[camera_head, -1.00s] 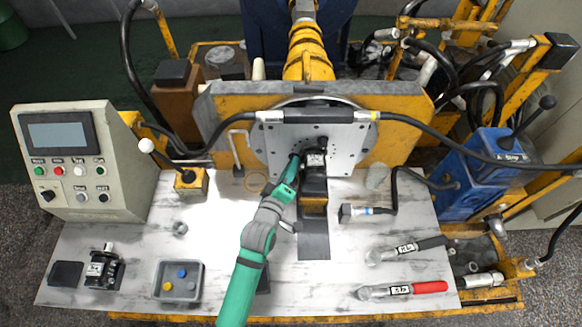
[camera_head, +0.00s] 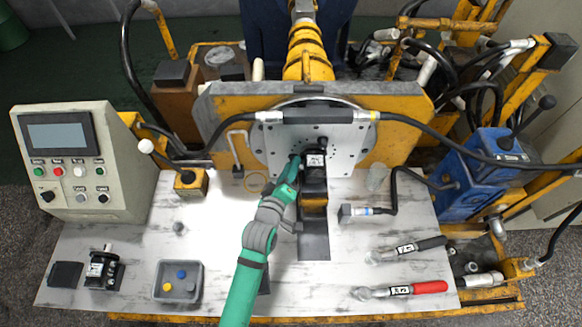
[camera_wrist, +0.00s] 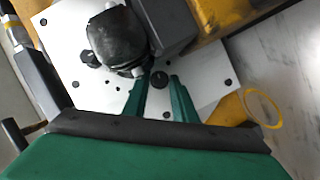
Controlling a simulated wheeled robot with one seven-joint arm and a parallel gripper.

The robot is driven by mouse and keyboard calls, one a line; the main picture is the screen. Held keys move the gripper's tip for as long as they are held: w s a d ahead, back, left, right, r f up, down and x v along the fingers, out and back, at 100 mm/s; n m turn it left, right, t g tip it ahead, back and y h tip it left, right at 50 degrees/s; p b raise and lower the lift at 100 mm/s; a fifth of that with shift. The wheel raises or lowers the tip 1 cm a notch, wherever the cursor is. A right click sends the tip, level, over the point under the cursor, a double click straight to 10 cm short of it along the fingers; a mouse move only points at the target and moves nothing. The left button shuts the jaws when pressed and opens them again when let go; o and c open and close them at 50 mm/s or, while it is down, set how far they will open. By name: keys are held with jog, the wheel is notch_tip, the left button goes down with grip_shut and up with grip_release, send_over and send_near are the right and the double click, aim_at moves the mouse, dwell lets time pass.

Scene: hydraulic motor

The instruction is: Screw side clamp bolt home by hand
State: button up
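The black hydraulic motor (camera_head: 314,180) sits against the light metal mounting plate (camera_head: 345,140); in the wrist view the motor's dark body (camera_wrist: 118,38) covers part of the plate. My gripper (camera_head: 294,160) is at the plate, just left of the motor. In the wrist view its two green fingers (camera_wrist: 161,76) stand apart. A dark round bolt head or hole (camera_wrist: 159,80) shows at the gap between the tips; I cannot tell which it is, or whether the fingers touch it. Another dark bolt head (camera_wrist: 89,58) is on the motor's other side.
A black hose (camera_head: 215,140) crosses the plate's top. A grey tray (camera_head: 178,282) with coloured parts, a small black unit (camera_head: 103,270) and two wrenches (camera_head: 402,290) lie on the table.

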jog(key=v, duration=1)
jog(key=shift+s+r, duration=0.15)
jog(key=shift+s, duration=0.2)
jog(key=shift+a, duration=0.15)
jog(key=s+a+f+m+y, duration=0.1)
jog(key=s+f+m, duration=0.1)
jog(key=s, duration=0.5)
jog(key=s+a+f+m+y, duration=0.1)
jog(key=s+a+m, duration=0.1)
jog(key=s, duration=0.5)
jog(key=shift+s+a+f+m+y, duration=0.2)
jog(key=shift+s+f+m+y, duration=0.1)
jog(key=shift+f, duration=0.1)
jog(key=shift+o, duration=0.8)
jog(key=s+d+m+y, duration=0.1)
jog(key=s+d, duration=0.1)
jog(key=s, duration=0.4)
jog(key=shift+s+r+m, duration=0.15)
jog(key=shift+s+m, duration=0.15)
jog(key=shift+s, duration=0.1)
jog(key=s+d+r+m+y, duration=0.1)
jog(key=s+d+r, duration=0.1)
jog(key=s+d, duration=0.2)
jog(key=shift+s+d+r+m+t, duration=0.15)
jog(key=shift+s+r+m+t, duration=0.2)
jog(key=shift+s, duration=0.55)
